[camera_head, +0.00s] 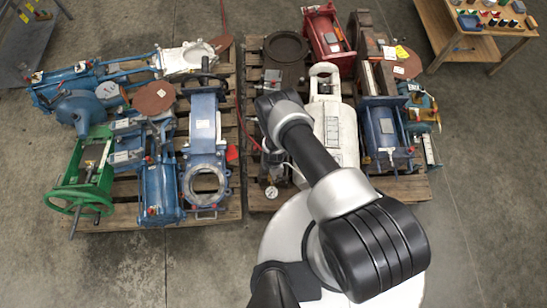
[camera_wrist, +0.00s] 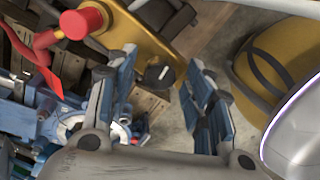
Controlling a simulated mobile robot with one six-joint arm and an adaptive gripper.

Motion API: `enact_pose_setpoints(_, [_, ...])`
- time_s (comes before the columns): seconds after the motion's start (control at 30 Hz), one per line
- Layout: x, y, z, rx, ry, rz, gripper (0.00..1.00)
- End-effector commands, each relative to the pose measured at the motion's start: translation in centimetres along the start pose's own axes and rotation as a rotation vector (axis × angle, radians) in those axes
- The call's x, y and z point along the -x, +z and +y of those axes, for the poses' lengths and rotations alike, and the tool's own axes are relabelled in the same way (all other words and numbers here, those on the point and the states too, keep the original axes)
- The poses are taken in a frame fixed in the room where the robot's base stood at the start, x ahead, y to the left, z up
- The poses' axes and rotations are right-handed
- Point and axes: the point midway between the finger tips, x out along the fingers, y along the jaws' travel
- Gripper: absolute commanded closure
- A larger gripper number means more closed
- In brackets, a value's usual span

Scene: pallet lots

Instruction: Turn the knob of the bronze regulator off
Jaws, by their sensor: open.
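In the wrist view, a bronze-gold body (camera_wrist: 150,42), which looks like the bronze regulator, runs diagonally at the top middle. A round black knob (camera_wrist: 158,76) with a short pale pointer mark sits at its lower end. A red cap (camera_wrist: 82,22) stands at the upper left, by the gold body. My gripper (camera_wrist: 161,62) is open, with its blue-padded fingers on either side of the knob in the picture. I see no contact; the depth between fingertips and knob is unclear. In the head view my arm hides the gripper and I cannot make out the knob.
A gold cylinder (camera_wrist: 275,60) with a black band stands close right of my gripper in the wrist view. In the head view, a white tank (camera_head: 335,130) and a pressure gauge (camera_head: 271,192) are beside my arm. Two pallets are crowded with valves; bare floor lies in front.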

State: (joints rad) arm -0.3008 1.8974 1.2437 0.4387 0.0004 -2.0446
Motion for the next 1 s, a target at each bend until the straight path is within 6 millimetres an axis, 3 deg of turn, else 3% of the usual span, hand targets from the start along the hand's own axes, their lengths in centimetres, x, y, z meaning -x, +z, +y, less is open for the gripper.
enact_pose_setpoints(0.1, [0.04,0.00,0.01,0.000,0.000,0.000,0.53])
enact_pose_setpoints(0.77, [0.02,0.00,-0.01,0.000,0.000,0.000,0.97])
enact_pose_setpoints(1.0, [0.02,0.00,-0.01,-0.019,0.000,0.000,0.97])
